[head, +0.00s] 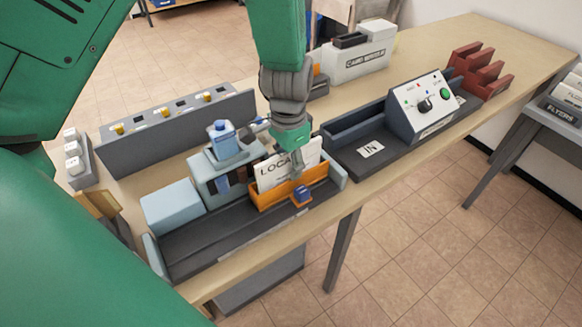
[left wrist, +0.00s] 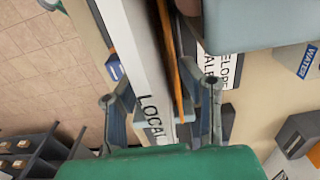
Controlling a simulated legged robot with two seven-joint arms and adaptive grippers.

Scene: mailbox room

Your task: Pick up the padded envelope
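No thing in view is clearly recognisable as the padded envelope. A tan, flat piece (head: 100,212) stands at the bench's left end; I cannot tell whether it is an envelope. My left gripper (head: 297,172) points down over the orange holder (head: 290,192), which has a white LOCAL piece (head: 277,172) standing in it. In the left wrist view, my left gripper (left wrist: 165,100) is open, one finger on each side of the white LOCAL piece (left wrist: 148,95) and a thin orange edge (left wrist: 180,75). Finger contact is unclear. My right gripper is not in view.
To the right are an IN tray (head: 372,150), a button panel (head: 425,103) and a red rack (head: 480,70).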

